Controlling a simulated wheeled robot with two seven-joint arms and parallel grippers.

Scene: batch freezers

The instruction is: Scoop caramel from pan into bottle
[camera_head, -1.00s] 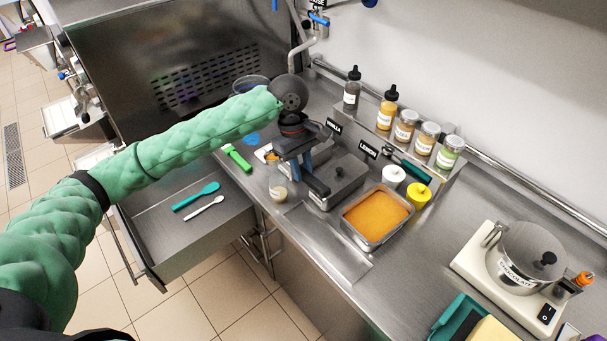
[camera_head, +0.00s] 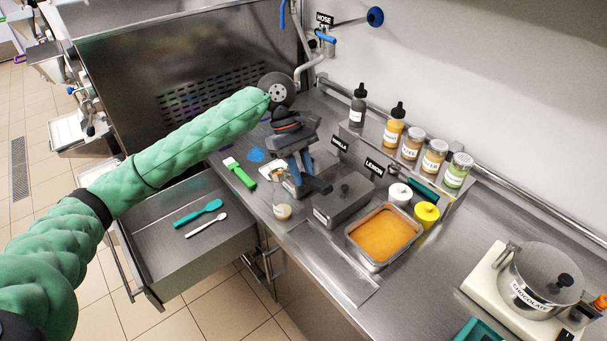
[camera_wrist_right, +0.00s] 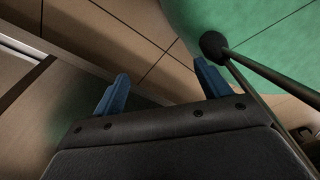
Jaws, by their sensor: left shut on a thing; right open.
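An open metal pan (camera_head: 353,258) of orange, caramel-coloured filling (camera_head: 384,235) stands on the counter. On the back ledge stand an amber squeeze bottle (camera_head: 393,127) and a dark squeeze bottle (camera_head: 358,106), both with black tips. My left gripper (camera_head: 309,179) is over the left end of a lidded metal pan (camera_head: 347,205), left of the orange pan. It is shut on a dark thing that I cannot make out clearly. My right gripper (camera_wrist_right: 162,88) shows only in the right wrist view, open and empty above the floor.
An open drawer (camera_head: 165,250) holds a teal spoon (camera_head: 199,212) and a white spoon (camera_head: 207,224). A green-handled tool (camera_head: 240,174) and a small cup (camera_head: 283,211) are on the counter. Jars, white and yellow lidded pots, and a chocolate pot (camera_head: 540,280) stand further right.

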